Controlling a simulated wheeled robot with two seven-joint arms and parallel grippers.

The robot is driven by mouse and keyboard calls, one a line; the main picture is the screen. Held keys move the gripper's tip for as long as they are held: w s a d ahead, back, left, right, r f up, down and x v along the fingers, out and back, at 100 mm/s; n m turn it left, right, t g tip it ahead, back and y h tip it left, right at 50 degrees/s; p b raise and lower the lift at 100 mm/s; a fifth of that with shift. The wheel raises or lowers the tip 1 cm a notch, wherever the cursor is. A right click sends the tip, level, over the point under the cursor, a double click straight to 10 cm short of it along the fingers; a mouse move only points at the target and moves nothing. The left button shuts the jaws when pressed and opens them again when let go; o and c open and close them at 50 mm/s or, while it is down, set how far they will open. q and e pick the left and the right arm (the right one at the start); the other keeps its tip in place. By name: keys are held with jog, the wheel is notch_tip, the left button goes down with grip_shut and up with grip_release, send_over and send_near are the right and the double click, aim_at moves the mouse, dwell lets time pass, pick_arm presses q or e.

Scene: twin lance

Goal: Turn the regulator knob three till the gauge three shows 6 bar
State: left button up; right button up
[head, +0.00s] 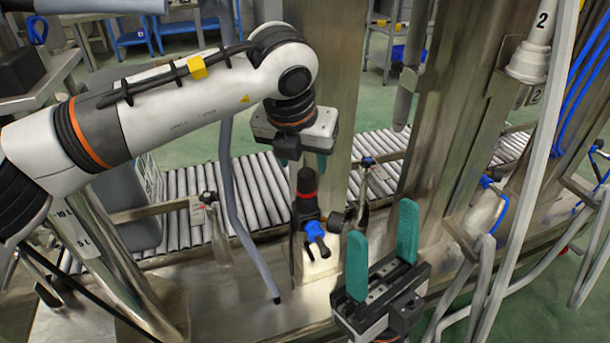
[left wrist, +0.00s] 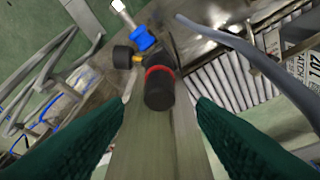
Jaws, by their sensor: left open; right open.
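A regulator with a black knob (head: 306,182) and a red ring stands upright by the steel post in the head view. In the left wrist view the knob (left wrist: 159,92) lies ahead, between the lines of the two fingers and apart from both. A small black round part, perhaps the gauge (left wrist: 122,57), sits beside the regulator; no dial face or reading is visible. No number three can be read. My left gripper (head: 301,160) is open and empty, above the knob, pointing down. My right gripper (head: 382,250) is open and empty, to the right of and nearer than the regulator.
A blue valve handle (head: 316,236) sits just below the knob, also visible in the left wrist view (left wrist: 142,38). A grey hose (head: 240,210) hangs left of the regulator. A roller conveyor (head: 262,185) runs behind. Steel posts and a white pipe (head: 540,180) stand at right.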

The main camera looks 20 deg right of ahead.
aim_at(306, 173)
pick_arm(q)
jog(key=b+x, duration=0.1)
jog(key=x, duration=0.3)
jog(key=shift+w+d+f, duration=0.1)
jog(key=shift+f, duration=0.1)
jog(key=shift+c, duration=0.2)
